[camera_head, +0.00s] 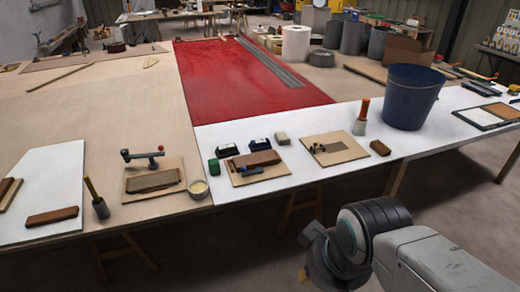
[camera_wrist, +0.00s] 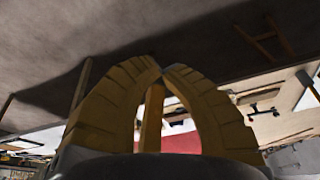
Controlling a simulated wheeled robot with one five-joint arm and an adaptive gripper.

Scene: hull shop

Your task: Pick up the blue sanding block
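In the head view my arm is at the lower right, off the table's front edge; the fingers are out of sight there.
A green block (camera_head: 213,167) and a beige block (camera_head: 282,138) flank the blue blocks. The board (camera_head: 240,178) carries a brown block. A second board (camera_head: 335,150), an orange-handled tool (camera_head: 361,117) and a blue bucket (camera_head: 410,97) stand to the right. The red panel behind is largely clear.

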